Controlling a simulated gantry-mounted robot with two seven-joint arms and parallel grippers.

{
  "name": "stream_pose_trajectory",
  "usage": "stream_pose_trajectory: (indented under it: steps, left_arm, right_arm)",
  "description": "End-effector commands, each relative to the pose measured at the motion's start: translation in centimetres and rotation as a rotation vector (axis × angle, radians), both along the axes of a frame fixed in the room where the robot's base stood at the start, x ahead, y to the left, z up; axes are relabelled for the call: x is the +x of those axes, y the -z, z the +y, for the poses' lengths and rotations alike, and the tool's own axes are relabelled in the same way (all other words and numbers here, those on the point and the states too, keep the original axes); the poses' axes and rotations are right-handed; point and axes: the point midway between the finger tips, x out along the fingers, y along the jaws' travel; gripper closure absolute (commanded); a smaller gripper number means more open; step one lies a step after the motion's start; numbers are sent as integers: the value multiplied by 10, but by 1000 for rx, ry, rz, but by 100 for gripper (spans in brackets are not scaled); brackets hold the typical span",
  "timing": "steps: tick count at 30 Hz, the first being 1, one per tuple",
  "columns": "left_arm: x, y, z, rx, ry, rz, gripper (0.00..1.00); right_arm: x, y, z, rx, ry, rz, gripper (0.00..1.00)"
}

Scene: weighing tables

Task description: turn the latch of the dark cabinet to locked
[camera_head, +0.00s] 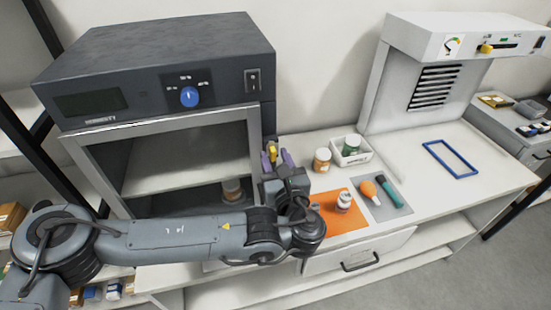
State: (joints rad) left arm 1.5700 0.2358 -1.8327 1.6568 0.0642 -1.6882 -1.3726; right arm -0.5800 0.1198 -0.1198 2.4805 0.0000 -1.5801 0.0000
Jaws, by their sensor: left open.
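The dark cabinet (160,45) stands at the left of the bench, with a display, a blue knob (189,97) and a rocker switch (253,81) on its upper front panel. A small yellow piece (272,151), which looks like the latch handle, shows at the cabinet's right edge. My left gripper (277,160) has its purple fingers apart, one on each side of the yellow piece. I cannot tell whether they touch it. The gripper and wrist hide the area below it, so the latch's setting is unclear. My right gripper is out of view.
A jar (232,189) stands inside the cabinet. Right of my gripper are an orange-labelled jar (322,160), a white tray (350,150) with a green jar, and an orange mat (338,221) with a white bottle. A grey mat (388,210) holds two tools. A blue frame (450,158) lies farther right.

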Motion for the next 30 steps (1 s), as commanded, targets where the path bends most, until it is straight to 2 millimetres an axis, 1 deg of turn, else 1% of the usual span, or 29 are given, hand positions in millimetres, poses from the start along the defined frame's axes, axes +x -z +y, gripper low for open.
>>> stream_pose_trajectory:
  steps: [8,11,16,23,26,30]
  left_arm:
    - [1,0,1,0,0,0,60]
    - [1,0,1,0,0,0,73]
    - [1,0,1,0,-1,0,99]
    - [1,0,1,-3,-1,-1,100]
    - [1,1,1,-15,-1,-4,100]
    - [1,4,1,-58,-1,-16,100]
  right_arm:
    - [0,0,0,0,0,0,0]
    - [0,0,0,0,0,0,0]
    - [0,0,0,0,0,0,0]
    - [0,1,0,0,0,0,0]
    - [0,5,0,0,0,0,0]
    - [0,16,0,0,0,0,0]
